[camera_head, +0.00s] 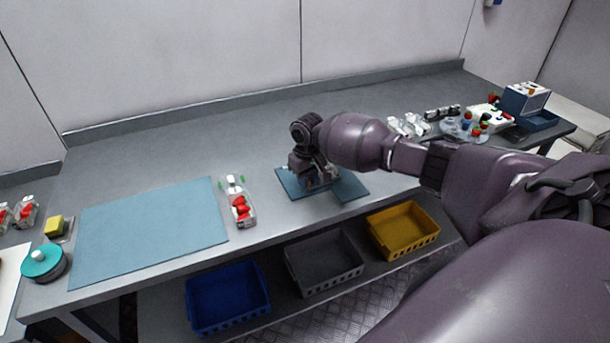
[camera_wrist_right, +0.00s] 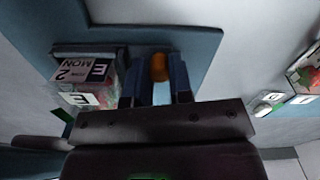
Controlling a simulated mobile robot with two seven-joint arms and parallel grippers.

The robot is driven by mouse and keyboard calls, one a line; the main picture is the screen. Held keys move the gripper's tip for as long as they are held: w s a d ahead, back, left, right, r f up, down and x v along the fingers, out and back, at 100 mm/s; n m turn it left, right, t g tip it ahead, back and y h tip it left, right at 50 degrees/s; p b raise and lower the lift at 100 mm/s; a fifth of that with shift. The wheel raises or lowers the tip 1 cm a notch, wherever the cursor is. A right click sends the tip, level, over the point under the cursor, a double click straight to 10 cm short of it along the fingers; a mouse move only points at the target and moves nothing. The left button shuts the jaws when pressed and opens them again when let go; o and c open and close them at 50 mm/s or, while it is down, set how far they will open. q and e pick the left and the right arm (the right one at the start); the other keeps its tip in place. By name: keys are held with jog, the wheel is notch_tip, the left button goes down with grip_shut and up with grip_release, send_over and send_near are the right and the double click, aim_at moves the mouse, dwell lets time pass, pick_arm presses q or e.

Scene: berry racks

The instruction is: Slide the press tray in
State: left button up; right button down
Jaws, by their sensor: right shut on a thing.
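My right gripper (camera_head: 318,180) is low over a blue mat near the front edge of the bench. In the right wrist view its two blue fingers (camera_wrist_right: 155,82) are closed around a small orange thing (camera_wrist_right: 160,66). What that thing belongs to is mostly hidden. A block-like pack with printed labels (camera_wrist_right: 85,70) is right beside the fingers. No press tray can be clearly made out. A blue and white box (camera_head: 527,97) stands at the far right end, with a dark blue open tray (camera_head: 541,121) in front of it. My left gripper is not in view.
The large blue mat (camera_head: 150,230) is bare. A clear punnet of red berries (camera_head: 241,210) lies right of it. Blue (camera_head: 228,297), grey (camera_head: 325,263) and yellow (camera_head: 403,230) crates stand below the bench edge. Clear packs (camera_head: 408,125) and small items crowd the right end.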

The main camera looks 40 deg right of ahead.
jog(key=c, duration=1.3)
grip_release()
jog(key=shift+f, duration=0.15)
notch_tip(320, 180, up, 11)
jog(key=shift+f, duration=0.1)
